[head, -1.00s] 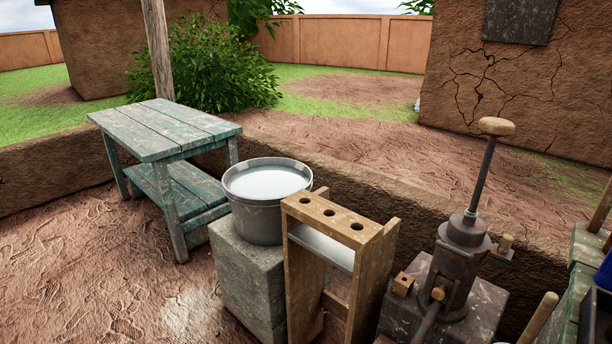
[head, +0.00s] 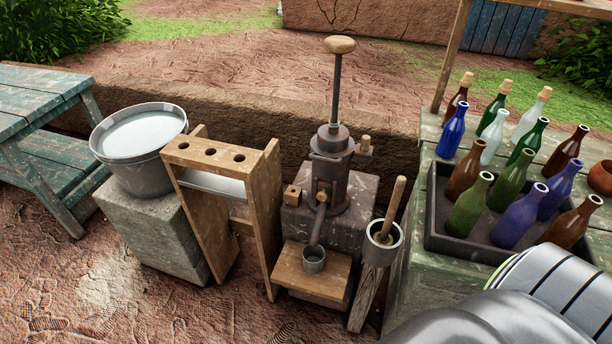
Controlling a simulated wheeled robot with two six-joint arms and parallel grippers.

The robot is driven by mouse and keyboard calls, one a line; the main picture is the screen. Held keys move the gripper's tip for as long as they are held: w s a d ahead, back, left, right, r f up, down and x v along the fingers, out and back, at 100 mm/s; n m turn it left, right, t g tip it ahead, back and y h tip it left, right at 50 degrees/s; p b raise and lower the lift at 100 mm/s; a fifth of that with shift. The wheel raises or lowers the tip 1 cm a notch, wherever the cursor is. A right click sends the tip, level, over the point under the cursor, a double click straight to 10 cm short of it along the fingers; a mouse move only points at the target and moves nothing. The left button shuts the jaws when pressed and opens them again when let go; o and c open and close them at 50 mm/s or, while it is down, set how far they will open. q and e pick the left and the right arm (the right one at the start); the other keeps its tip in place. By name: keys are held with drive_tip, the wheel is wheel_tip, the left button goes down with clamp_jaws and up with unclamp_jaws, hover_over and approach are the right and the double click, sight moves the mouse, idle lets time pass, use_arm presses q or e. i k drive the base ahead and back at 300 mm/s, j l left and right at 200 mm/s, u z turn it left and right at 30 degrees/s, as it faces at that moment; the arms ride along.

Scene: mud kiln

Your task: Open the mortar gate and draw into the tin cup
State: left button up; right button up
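A dark metal mortar pump (head: 331,172) stands on a stone block, with a tall rod and wooden knob (head: 340,45) upright on top. A wooden peg (head: 365,142) sticks out at its right, and a small wooden block (head: 292,195) sits at its left. A round brass-coloured piece (head: 322,197) sits at the head of its spout (head: 317,231), which slants down toward the front. A small grey tin cup (head: 313,260) stands upright on a wooden shelf (head: 335,284), right below the spout's end. I cannot tell whether the gate is open. Neither gripper shows.
A wooden rack (head: 212,157) with three holes and a bucket of pale liquid (head: 145,141) on a block stand left. A pot (head: 388,240) with a wooden handle sits on a post at right. A teal table (head: 40,85) is far left.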

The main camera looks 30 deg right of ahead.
sight(324, 189)
drive_tip(key=z, duration=1.05)
